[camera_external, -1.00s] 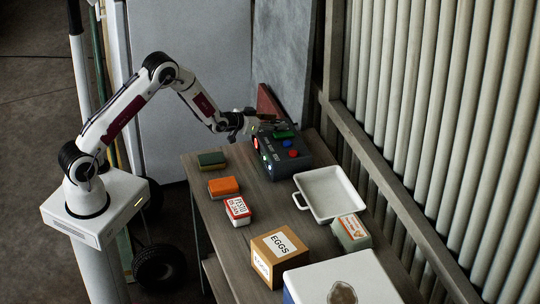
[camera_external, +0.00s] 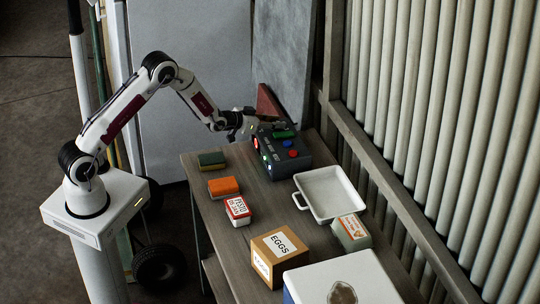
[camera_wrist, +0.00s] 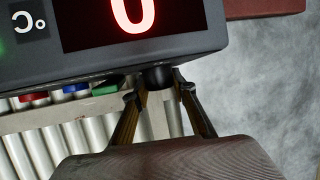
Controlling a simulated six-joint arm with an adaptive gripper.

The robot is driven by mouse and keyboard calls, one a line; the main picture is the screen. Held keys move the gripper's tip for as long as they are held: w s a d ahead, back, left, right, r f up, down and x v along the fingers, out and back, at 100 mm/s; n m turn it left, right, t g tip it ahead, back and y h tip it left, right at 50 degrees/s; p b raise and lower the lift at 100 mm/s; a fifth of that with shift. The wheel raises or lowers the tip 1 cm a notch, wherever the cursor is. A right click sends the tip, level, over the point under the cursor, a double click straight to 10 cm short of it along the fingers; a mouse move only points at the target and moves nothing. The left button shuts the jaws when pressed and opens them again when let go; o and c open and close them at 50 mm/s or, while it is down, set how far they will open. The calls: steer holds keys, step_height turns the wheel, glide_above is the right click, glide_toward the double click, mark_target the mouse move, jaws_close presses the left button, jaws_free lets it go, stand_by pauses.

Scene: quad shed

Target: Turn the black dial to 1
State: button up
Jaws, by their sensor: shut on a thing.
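The black dial (camera_wrist: 157,78) sticks out from the edge of a dark control box in the wrist view, only partly visible. My gripper (camera_wrist: 160,92) has its two fingers on either side of the dial, shut on it. The box's display (camera_wrist: 135,20) shows a red "0", cut off by the frame's top. In the external view my gripper (camera_external: 252,123) is at the far left end of the control box (camera_external: 289,160); the dial is hidden there.
Red, blue and green buttons (camera_wrist: 76,88) sit on the box near the dial. A reddish-brown panel (camera_external: 268,104) stands behind the gripper. A white tray (camera_external: 299,207), an EGGS box (camera_external: 270,243) and small boxes share the table, clear of the arm.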

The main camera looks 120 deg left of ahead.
steer(key=shift+m+t+h, duration=2.3)
steer(key=shift+m+h, duration=0.1)
steer(key=shift+m, duration=0.5)
steer(key=shift+m+t+h, duration=0.5)
steer(key=shift+m+h, duration=0.4)
steer(key=shift+h, duration=0.1)
steer(key=shift+m+h, duration=0.5)
steer(key=shift+m+t+h, duration=0.4)
steer(key=shift+m+h, duration=0.5)
steer(key=shift+h, duration=0.2)
steer(key=o, duration=1.1)
steer(key=shift+s+r, duration=0.1)
steer(key=v, duration=1.1)
steer(key=shift+s+r, duration=0.2)
steer(key=shift+s, duration=0.1)
